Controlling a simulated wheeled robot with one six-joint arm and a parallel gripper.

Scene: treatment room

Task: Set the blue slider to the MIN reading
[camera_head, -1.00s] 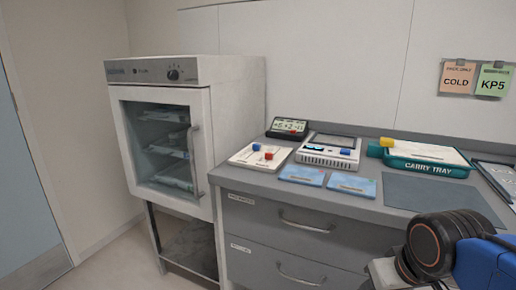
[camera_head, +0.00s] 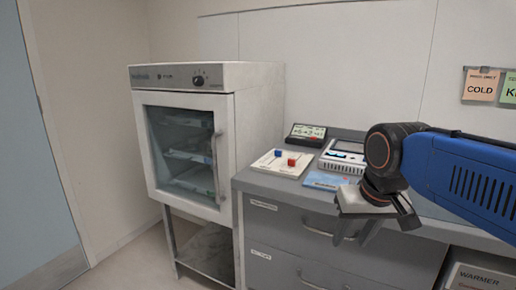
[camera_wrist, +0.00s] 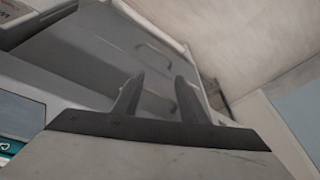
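The blue slider (camera_head: 278,153) is a small blue knob on a pale flat panel (camera_head: 266,167) at the counter's left end, in the head view. A red slider (camera_head: 292,162) sits beside it, to the right and nearer. The scale marks and any MIN label are too small to read. My gripper (camera_head: 354,240) is in front of the counter, to the right of and lower than the panel, pointing down and not touching the slider. In the wrist view my gripper (camera_wrist: 158,88) has its two fingers apart with nothing between them. The sliders are not recognisable in the wrist view.
A small display (camera_head: 306,133) stands behind the panel. A white device (camera_head: 340,160) and a blue card (camera_head: 322,181) lie to its right, partly behind my arm. A glass-door cabinet (camera_head: 190,85) stands left of the counter (camera_head: 262,186). Drawers are below.

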